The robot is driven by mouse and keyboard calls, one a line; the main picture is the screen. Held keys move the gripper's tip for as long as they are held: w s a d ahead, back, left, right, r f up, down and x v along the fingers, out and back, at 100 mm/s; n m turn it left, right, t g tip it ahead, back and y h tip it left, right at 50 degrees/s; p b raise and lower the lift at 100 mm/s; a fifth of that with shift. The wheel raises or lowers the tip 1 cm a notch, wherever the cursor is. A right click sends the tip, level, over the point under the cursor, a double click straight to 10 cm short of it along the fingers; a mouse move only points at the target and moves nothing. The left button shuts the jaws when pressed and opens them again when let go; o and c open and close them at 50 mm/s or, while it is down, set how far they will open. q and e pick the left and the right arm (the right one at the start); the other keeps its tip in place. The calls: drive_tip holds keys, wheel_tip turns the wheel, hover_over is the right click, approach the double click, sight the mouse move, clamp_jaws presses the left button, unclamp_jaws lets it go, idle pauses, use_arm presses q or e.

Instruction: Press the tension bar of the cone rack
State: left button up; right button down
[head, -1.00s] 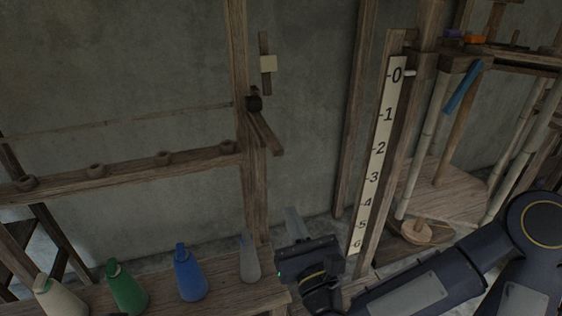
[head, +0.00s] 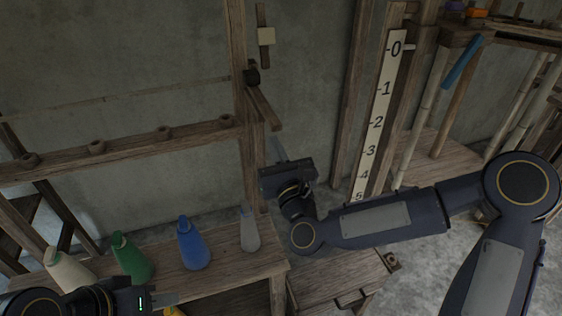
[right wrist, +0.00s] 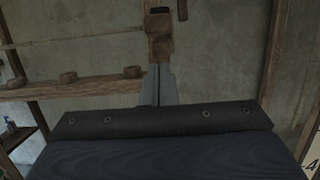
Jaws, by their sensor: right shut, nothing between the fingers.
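The cone rack (head: 130,146) is a wooden frame with a pegged rail, and coloured cones stand on the bench below it. A short wooden bar, which I take as the tension bar (head: 263,108), slopes out from its post beneath a dark block. My right gripper (head: 277,150) is shut and empty, its fingertips pointing up just below the bar's lower end. In the right wrist view the bar (right wrist: 160,46) is seen nearly end-on beyond the fingertips (right wrist: 158,72); I cannot tell whether they touch. My left gripper (head: 165,298) is low at the left; its finger opening is unclear.
White, green, blue and grey cones (head: 193,247) stand on the bench (head: 225,262). A numbered scale (head: 376,123) on a post stands to the right. The loom frame with a blue piece (head: 463,62) is at the far right. Bare wall lies behind the bar.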

drive_tip(key=shift+r+p, duration=0.3)
drive_tip(key=shift+r, duration=0.9)
drive_tip(key=shift+s, duration=0.1)
drive_tip(key=shift+r, duration=0.1)
